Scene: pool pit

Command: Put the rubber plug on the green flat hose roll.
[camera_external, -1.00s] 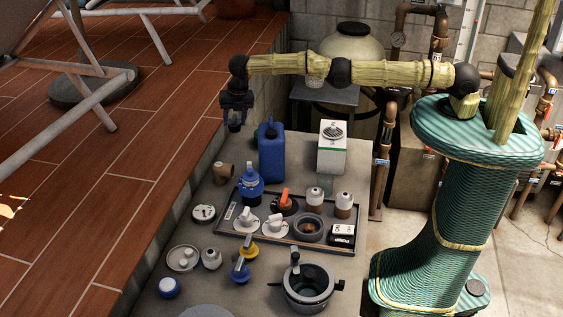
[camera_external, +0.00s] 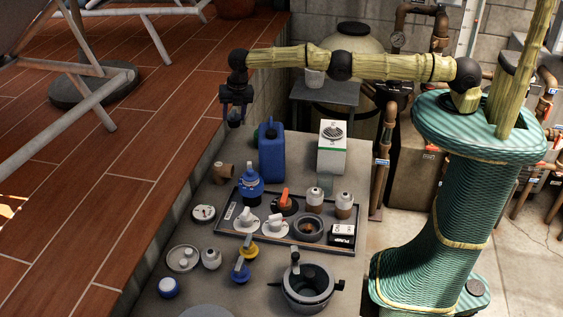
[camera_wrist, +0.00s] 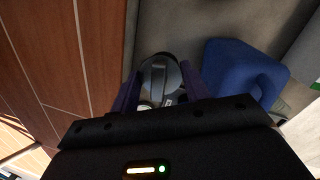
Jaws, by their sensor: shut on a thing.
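My gripper (camera_external: 234,106) hangs from the arm at the upper left, above the far left edge of the grey table. It is shut on a dark round piece, apparently the rubber plug (camera_external: 234,123). In the wrist view, the plug (camera_wrist: 158,74) shows between the fingers with a grey bar across its face.
The blue jug (camera_external: 272,155) stands tall near the gripper, with a white box (camera_external: 331,148) to its right. A brown pipe fitting (camera_external: 223,172) lies nearer. A black tray (camera_external: 228,227) holds several parts. The raised wooden deck (camera_external: 120,150) borders the table on the left.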

